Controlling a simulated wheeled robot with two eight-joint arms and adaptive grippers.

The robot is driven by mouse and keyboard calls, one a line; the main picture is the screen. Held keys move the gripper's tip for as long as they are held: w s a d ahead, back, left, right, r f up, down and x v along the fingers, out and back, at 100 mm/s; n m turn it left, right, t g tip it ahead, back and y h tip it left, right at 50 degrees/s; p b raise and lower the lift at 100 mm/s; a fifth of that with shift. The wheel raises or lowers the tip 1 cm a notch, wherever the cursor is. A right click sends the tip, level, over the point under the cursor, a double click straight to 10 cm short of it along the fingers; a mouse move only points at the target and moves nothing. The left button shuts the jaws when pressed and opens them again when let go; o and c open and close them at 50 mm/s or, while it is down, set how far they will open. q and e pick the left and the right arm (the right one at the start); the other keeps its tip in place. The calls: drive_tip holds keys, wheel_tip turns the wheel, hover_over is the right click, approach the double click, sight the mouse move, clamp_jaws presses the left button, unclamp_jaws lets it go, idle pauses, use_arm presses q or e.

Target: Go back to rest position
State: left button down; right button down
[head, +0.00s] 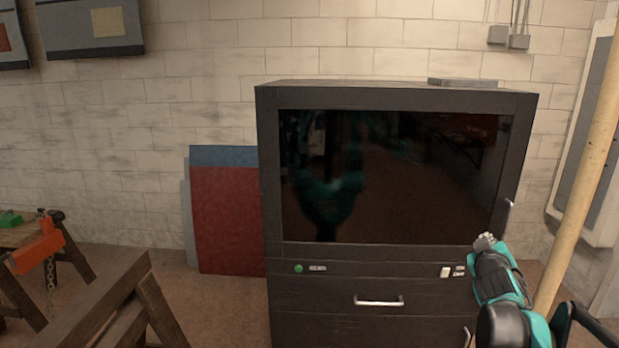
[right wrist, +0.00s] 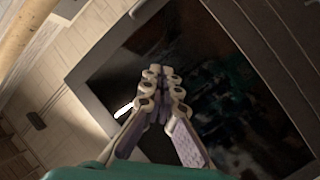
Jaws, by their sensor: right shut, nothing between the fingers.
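My right gripper (head: 486,241) is in front of the right side of a dark cabinet (head: 390,96), near its lower panel. In the right wrist view its fingers (right wrist: 160,72) are together at the tips with nothing between them, in front of the dark glass door (right wrist: 220,95). A short vertical handle (head: 507,215) at the door's right edge is close to the gripper in the head view. I cannot tell whether they touch. My left gripper is not in view.
A pale pole (head: 588,170) stands at the right near my right arm. Wooden trestles (head: 120,300) with an orange clamp (head: 37,248) are at the lower left. Red and blue panels (head: 228,220) lean on the wall. Floor (head: 225,300) shows between the trestles and cabinet.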

drive_tip(key=s+a+f+m+g+y, duration=0.1)
drive_tip(key=s+a+f+g+y, duration=0.5)
drive_tip(key=s+a+f, duration=1.8)
drive_tip(key=s+a+y, duration=0.1)
drive_tip(key=s+a, duration=0.2)
drive_tip(key=s, duration=0.1)
drive_tip(key=shift+m+g+y, duration=0.4)
drive_tip(key=shift+a, duration=0.1)
